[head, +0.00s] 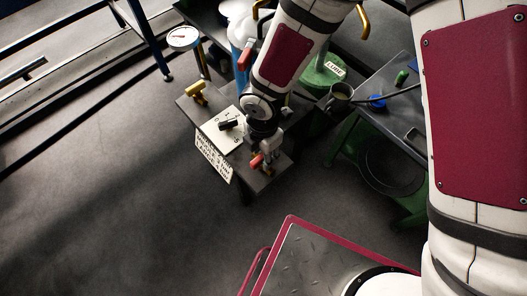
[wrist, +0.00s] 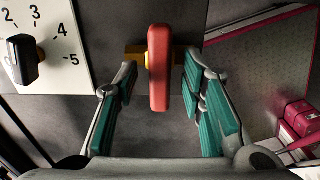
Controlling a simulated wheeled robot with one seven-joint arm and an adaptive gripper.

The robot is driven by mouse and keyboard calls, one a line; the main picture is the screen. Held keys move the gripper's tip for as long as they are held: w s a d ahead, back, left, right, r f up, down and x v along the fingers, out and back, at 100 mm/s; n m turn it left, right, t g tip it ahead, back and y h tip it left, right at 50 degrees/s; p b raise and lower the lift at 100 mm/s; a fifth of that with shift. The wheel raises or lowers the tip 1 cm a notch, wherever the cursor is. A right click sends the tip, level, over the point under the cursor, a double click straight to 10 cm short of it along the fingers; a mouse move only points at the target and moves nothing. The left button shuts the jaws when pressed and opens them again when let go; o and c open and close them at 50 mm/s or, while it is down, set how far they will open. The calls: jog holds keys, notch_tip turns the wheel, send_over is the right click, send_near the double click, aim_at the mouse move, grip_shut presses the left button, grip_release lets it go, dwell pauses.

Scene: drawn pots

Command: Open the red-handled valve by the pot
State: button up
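A red valve handle (wrist: 159,80) stands in the middle of the wrist view, on a short brass pipe (wrist: 135,59) that runs crosswise behind it. The handle lies across this pipe. In the head view the handle (head: 256,161) shows at the front edge of a small dark stand (head: 266,180). My gripper (wrist: 161,64) is open, with one teal-padded finger on each side of the handle and visible gaps to both. In the head view my gripper (head: 269,146) points down over the stand and partly hides the handle's mount.
A white plate with a black dial knob (head: 228,124) sits left of the handle. A brass fitting (head: 197,92) is at the stand's far corner. Another red handle (head: 244,56) is farther back. Floor to the left is clear.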

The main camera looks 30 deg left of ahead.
grip_shut()
jog(key=shift+m, duration=0.3)
jog(key=m+b, duration=0.1)
jog(key=m, duration=0.2)
jog(key=shift+f+m+b, duration=0.1)
jog(key=shift+m+b, duration=0.25)
jog(key=shift+m, duration=0.05)
jog(key=m+b, duration=0.1)
jog(key=m, duration=0.3)
jog(key=shift+m, duration=0.3)
jog(key=m+b, duration=0.1)
jog(key=m, duration=0.3)
jog(key=shift+m+b, duration=0.35)
jog(key=shift+m, duration=2.05)
